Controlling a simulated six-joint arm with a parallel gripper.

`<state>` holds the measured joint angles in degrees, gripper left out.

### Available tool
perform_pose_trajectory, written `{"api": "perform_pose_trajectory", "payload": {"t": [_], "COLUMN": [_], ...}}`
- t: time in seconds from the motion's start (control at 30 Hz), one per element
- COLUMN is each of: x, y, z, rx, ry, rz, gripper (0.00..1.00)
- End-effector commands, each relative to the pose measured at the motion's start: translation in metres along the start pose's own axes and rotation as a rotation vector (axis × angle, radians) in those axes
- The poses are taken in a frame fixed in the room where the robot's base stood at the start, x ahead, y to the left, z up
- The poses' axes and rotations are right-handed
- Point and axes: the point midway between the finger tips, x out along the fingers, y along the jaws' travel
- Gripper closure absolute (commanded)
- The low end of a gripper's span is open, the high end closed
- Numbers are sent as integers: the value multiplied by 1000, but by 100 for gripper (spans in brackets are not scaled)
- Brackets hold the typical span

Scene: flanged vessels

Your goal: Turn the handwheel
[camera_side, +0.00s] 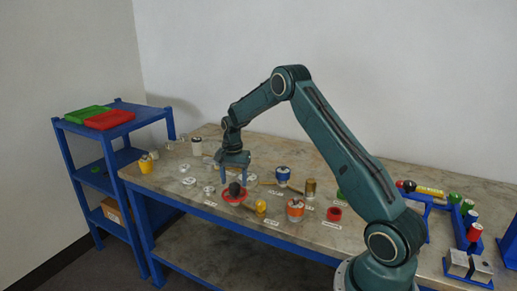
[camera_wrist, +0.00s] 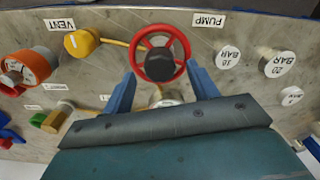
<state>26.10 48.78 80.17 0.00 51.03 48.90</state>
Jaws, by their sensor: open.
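The handwheel (camera_wrist: 159,36) is a red ring with spokes and a large dark hub. In the wrist view it lies at the top middle, beyond my gripper's blue fingers. In the side view the red handwheel (camera_side: 234,198) sits on the table, with its dark hub rising in the middle. My gripper (camera_side: 233,178) points down just above it. In the wrist view my gripper (camera_wrist: 161,82) is open, its fingers apart on the left and right of the wheel's near side. I cannot tell whether a finger touches the rim.
Labels "PUMP" (camera_wrist: 208,19) and "VENT" (camera_wrist: 60,25) flank the wheel. A yellow vessel (camera_wrist: 82,42), an orange-rimmed vessel (camera_wrist: 32,66) and white "BAR" discs (camera_wrist: 228,57) stand near. A blue shelf (camera_side: 106,120) with green and red trays is at the left. Blue racks (camera_side: 465,225) fill the right end.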

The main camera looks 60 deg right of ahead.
Motion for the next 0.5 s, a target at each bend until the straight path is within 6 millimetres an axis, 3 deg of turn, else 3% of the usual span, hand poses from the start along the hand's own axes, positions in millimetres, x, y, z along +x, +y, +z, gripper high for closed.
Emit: {"api": "perform_pose_trajectory", "payload": {"t": [0.5], "x": [-85], "y": [-1], "z": [0], "rx": [0], "ry": [3], "rz": [-4], "gripper": [41]}}
